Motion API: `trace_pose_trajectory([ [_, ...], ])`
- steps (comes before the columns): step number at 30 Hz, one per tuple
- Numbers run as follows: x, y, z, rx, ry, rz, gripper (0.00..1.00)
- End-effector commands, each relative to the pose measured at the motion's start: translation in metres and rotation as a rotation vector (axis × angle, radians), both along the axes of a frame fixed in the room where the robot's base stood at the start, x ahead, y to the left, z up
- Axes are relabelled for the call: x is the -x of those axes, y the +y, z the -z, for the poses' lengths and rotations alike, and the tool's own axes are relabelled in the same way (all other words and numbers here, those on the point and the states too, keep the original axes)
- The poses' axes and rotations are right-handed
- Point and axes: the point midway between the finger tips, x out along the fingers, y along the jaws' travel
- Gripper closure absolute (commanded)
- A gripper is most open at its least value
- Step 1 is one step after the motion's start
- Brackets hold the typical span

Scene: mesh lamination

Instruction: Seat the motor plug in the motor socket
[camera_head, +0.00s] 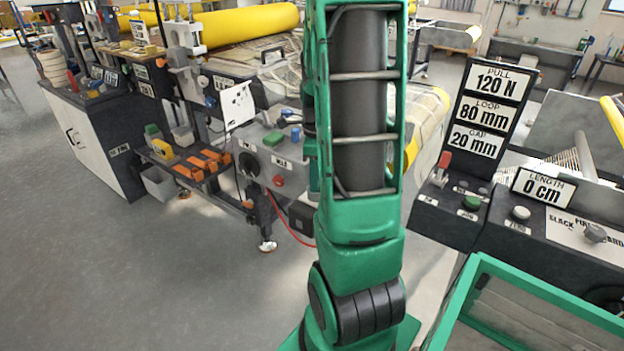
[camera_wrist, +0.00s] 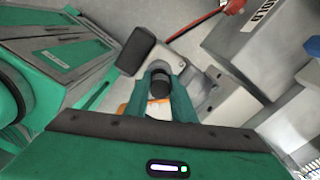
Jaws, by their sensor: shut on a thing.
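In the wrist view my gripper (camera_wrist: 160,98) has its two green fingers closed around a dark, round-ended piece (camera_wrist: 160,83). I cannot tell for sure that this is the motor plug. A thin red cable (camera_wrist: 195,24) runs up to a red part (camera_wrist: 232,6) at the top edge. Beside it is a grey box (camera_wrist: 245,38) with a partly cut-off label that I cannot read surely. No motor socket can be made out clearly. In the head view my green arm covers the middle and hides my gripper; the red cable (camera_head: 287,228) hangs beside a machine.
The grey control panel (camera_head: 270,150) carries a green button and a red knob (camera_head: 278,181). A bench with orange parts (camera_head: 203,165) stands left of it. Floor is clear at lower left.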

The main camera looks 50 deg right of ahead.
Motion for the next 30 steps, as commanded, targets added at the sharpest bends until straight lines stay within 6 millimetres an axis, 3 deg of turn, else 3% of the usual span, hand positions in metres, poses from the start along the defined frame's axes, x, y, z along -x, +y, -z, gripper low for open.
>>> trace_pose_trajectory([
  [11,0.000,0.000,0.004,0.001,-0.001,0.000,1.00],
  [12,0.000,0.000,0.004,0.001,-0.001,0.000,0.70],
  [14,0.000,0.000,0.003,0.001,-0.001,0.000,0.59],
  [24,0.000,0.000,0.001,0.001,-0.002,0.000,0.59],
  [30,-0.001,-0.001,-0.023,0.004,-0.005,0.000,0.59],
])
